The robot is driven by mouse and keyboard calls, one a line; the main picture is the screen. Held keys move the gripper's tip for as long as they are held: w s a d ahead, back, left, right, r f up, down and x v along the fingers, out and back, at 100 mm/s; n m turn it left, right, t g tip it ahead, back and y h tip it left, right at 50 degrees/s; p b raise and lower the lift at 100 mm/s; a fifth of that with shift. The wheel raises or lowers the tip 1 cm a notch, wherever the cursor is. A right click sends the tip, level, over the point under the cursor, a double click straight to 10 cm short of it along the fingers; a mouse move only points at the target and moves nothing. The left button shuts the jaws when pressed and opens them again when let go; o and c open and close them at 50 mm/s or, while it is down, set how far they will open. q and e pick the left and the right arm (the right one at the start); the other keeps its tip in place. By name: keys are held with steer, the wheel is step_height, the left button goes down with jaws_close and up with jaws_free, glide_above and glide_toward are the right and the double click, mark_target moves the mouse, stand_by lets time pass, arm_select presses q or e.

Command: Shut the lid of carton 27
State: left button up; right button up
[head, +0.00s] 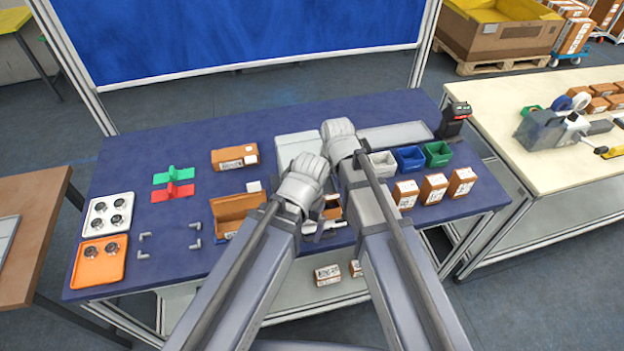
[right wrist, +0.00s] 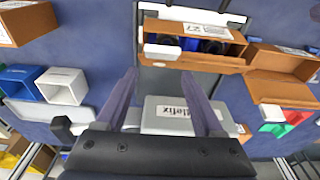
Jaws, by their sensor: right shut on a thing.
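An open brown carton (right wrist: 242,50) with a white label stands at the top of the right wrist view, dark and blue things inside; I take it for carton 27, but cannot read the number surely. In the head view it seems to be the brown carton (head: 333,212) mostly hidden behind my arms. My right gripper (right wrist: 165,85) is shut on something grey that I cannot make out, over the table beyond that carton. It also shows in the head view (head: 337,130). My left gripper (head: 308,165) is left of it; its jaws are hidden.
A second open carton (head: 238,208) stands to the left. A grey box (head: 296,140) stands behind my left gripper. White, blue (head: 410,158) and green (head: 438,154) bins and several small cartons are at the right. A closed carton (head: 235,158) lies at the back left.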

steer(key=shift+w+a+f, duration=0.1)
steer(key=shift+w+f, duration=0.2)
steer(key=shift+f, duration=0.2)
steer(key=c, duration=0.4)
steer(key=shift+w+f, duration=0.15)
steer(key=shift+w, duration=0.15)
steer(key=shift+s+d+r, duration=0.2)
steer(key=shift+s, duration=0.6)
steer(key=shift+s+d+f, duration=0.1)
steer(key=shift+s+f, duration=0.05)
steer(key=shift+s, duration=0.05)
arm_select(q)
steer(key=shift+w+a+f, duration=0.1)
steer(key=shift+w+f, duration=0.4)
steer(key=shift+f, duration=0.05)
arm_select(e)
steer(key=shift+s, duration=0.1)
steer(key=shift+o, duration=0.4)
steer(key=o, duration=0.6)
steer(key=shift+o, duration=0.2)
